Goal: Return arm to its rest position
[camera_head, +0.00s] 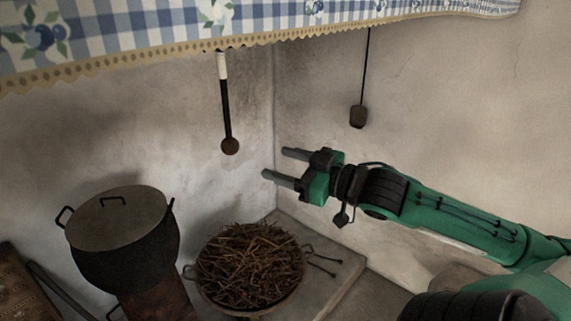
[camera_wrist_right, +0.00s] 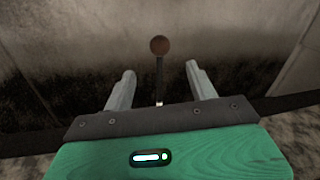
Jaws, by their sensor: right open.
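My right arm (camera_head: 440,212) comes in from the right in the head view, green with black joints. My right gripper (camera_head: 276,164) is open and empty, its two grey fingers pointing left toward the wall corner. In the right wrist view the two fingers of the right gripper (camera_wrist_right: 160,82) are apart with nothing held between them. A dark long-handled utensil (camera_wrist_right: 159,46) with a round end shows beyond the fingertips. My left gripper is not in view.
A ladle-like utensil (camera_head: 229,146) and a flat-ended one (camera_head: 358,116) hang on the walls. Below stand a lidded dark pot (camera_head: 125,265) and a pan (camera_head: 203,290) heaped with twigs (camera_head: 250,262). A checked cloth (camera_head: 150,28) hangs across the top.

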